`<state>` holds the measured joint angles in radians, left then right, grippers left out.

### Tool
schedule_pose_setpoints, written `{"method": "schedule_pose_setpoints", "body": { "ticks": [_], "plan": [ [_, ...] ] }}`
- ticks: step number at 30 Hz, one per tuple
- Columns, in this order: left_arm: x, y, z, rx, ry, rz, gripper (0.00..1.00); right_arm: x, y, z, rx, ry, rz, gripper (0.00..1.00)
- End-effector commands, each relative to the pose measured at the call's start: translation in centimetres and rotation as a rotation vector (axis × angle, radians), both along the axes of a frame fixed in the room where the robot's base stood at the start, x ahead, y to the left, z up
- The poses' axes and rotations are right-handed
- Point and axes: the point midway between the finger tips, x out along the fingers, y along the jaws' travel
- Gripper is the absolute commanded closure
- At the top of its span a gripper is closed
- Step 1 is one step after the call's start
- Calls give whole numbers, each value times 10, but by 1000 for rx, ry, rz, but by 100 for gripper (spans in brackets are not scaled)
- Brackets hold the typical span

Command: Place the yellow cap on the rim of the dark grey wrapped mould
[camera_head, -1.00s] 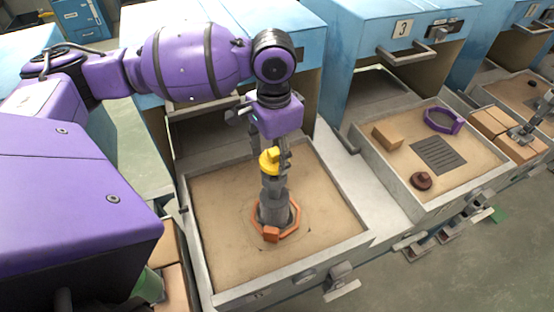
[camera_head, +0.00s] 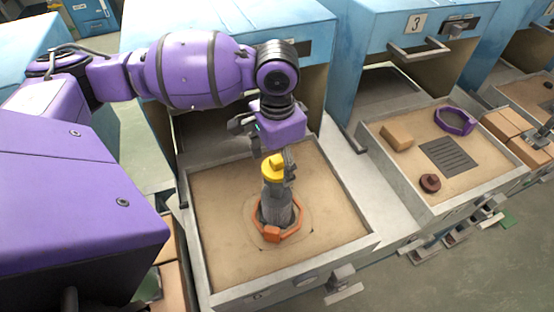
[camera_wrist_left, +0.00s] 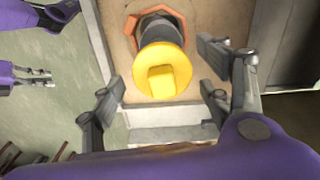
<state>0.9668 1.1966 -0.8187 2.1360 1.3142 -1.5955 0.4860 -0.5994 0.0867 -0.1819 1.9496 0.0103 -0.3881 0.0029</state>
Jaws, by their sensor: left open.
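The yellow cap (camera_head: 274,169) sits on top of the dark grey wrapped mould (camera_head: 277,205), which stands upright in the sand of the open drawer. An orange ring (camera_head: 291,228) surrounds the mould's foot. In the left wrist view the cap (camera_wrist_left: 161,72) covers the mould's top, and grey mould shows behind it. My left gripper (camera_head: 270,158) is open at the cap, with fingers apart on either side; clear gaps show in the wrist view. Its body hides part of the drawer's back. A purple part with two grey prongs (camera_wrist_left: 30,76) may be my right gripper; I cannot tell.
The sand-filled drawer (camera_head: 374,240) has raised pale walls. A second drawer (camera_head: 385,172) at right holds a tan block (camera_head: 397,137), a purple ring (camera_head: 455,121), a grille (camera_head: 448,155) and a dark red piece (camera_head: 430,183). Bare sand surrounds the mould.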

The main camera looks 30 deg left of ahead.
Motion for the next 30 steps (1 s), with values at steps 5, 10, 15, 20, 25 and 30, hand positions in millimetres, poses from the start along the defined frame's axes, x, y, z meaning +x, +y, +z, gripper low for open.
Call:
{"method": "schedule_pose_setpoints", "body": {
  "ticks": [5,10,15,20,25,30],
  "plan": [
    [1,0,11,1,-3,0,30,-4,-3,-1,-8,7,5,100],
    [2,0,45,-1,-8,-1,30,1,-3,5,-6,-5,5,100],
    [2,0,83,0,-7,0,30,6,-1,12,-2,-17,4,100],
    [2,0,109,-1,-4,1,30,9,2,14,4,-23,4,100],
    [1,0,122,-1,-1,1,30,10,3,15,7,-22,3,100],
    [1,0,125,-1,1,0,30,10,4,14,8,-20,3,100]
  ]
}}
